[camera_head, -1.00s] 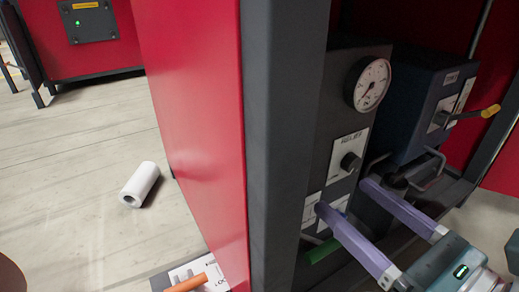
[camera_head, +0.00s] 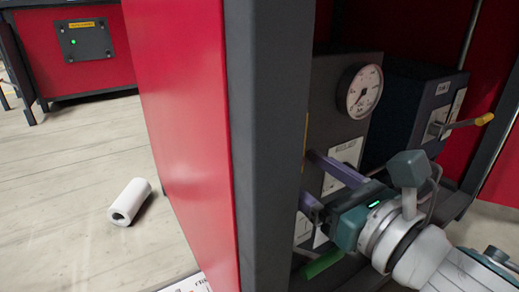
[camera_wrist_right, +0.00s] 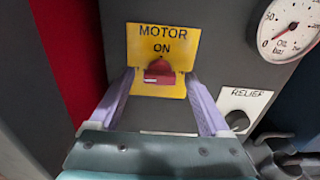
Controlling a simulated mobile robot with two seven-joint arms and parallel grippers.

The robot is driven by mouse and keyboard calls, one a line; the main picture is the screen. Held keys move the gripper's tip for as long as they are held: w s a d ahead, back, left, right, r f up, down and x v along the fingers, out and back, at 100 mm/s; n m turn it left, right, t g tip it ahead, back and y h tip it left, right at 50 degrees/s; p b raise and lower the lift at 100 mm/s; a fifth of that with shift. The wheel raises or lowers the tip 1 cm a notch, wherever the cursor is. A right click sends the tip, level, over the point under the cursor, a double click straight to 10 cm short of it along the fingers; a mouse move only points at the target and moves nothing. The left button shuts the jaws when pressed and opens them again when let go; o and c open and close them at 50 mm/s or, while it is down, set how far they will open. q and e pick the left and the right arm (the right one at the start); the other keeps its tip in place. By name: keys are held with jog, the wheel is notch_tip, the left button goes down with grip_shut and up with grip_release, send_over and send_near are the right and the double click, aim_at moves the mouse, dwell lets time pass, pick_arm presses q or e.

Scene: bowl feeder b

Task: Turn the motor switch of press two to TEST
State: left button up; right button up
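The red motor switch (camera_wrist_right: 160,71) sits on a yellow plate (camera_wrist_right: 184,40) reading "MOTOR" and "ON" on the dark panel. Its knob faces the right wrist camera; TEST cannot be read on the visible plate. My right gripper (camera_wrist_right: 160,80) is open, with one lilac finger on each side of the switch, near the panel. I cannot tell whether the fingers touch the knob. In the head view my right gripper (camera_head: 311,176) reaches in behind the dark post, and the switch is hidden there. My left gripper is not in view.
A pressure gauge (camera_head: 360,90) and the RELIEF knob (camera_wrist_right: 237,121) are right of the switch. A dark post (camera_head: 268,130) and red panel (camera_head: 180,120) stand to the left. A blue-black box (camera_head: 410,105) has a yellow-tipped lever (camera_head: 484,119). A white roll (camera_head: 130,202) lies on the floor.

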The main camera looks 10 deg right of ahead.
grip_shut()
dwell(0.4)
